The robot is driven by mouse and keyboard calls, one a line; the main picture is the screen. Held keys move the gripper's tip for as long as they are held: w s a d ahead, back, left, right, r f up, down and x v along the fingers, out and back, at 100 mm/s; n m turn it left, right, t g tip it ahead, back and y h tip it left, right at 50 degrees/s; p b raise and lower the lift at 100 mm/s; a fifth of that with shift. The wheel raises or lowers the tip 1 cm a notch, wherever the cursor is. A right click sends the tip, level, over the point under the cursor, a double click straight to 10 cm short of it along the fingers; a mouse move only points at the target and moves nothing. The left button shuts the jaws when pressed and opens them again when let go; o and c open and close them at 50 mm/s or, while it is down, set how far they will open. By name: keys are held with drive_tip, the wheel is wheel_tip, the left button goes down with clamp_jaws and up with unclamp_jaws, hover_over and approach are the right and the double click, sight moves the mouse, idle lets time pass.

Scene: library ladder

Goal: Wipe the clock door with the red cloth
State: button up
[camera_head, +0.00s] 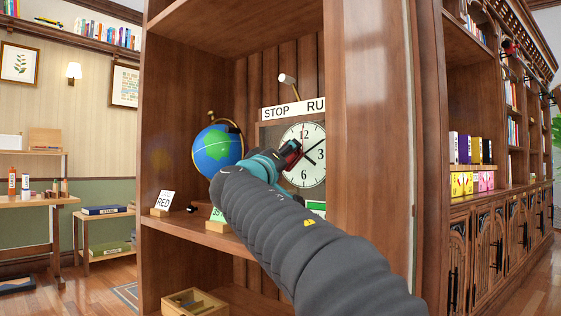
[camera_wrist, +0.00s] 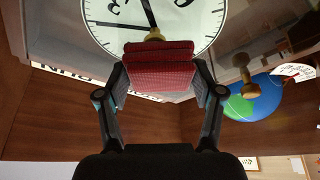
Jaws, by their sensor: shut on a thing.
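The clock door (camera_head: 313,174) is a pane over a white dial with black numerals and hands, set at the back of a wooden bookcase niche. The dial (camera_wrist: 205,20) also shows upside down in the wrist view. My gripper (camera_head: 291,155) is in front of the dial's left part. In the wrist view its two fingers (camera_wrist: 158,75) are shut on the folded red cloth (camera_wrist: 160,68). The cloth is close in front of the clock; I cannot tell whether it touches. A brass-coloured piece (camera_wrist: 154,36) shows just beyond the cloth. My arm hides the lower left of the clock.
A globe (camera_head: 217,150) stands left of the clock. A STOP/RUN sign (camera_head: 293,108) with a lever (camera_head: 288,80) is above it. The bookcase's right side post (camera_head: 368,130) stands close beside my arm.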

sight(307, 152)
drive_tip(key=shift+s+d, duration=0.75)
drive_tip(key=shift+d, duration=0.3)
drive_tip(key=shift+s+d, duration=0.75)
drive_tip(key=shift+d, duration=0.25)
drive_tip(key=shift+w+a, duration=0.55)
drive_tip(key=shift+a, duration=0.25)
drive_tip(key=shift+w+a, duration=0.55)
drive_tip(key=shift+a, duration=0.25)
drive_tip(key=shift+w+a+p, duration=0.55)
drive_tip(key=shift+w+a, duration=0.5)
drive_tip(key=shift+a, duration=0.15)
drive_tip(key=shift+a, duration=0.1)
drive_tip(key=shift+s+a+b, duration=0.25)
drive_tip(key=shift+s+a, duration=0.65)
drive_tip(key=shift+s, duration=0.3)
drive_tip(key=shift+s+a+b, duration=0.25)
drive_tip(key=shift+s+a, duration=0.6)
drive_tip(key=shift+s, duration=0.3)
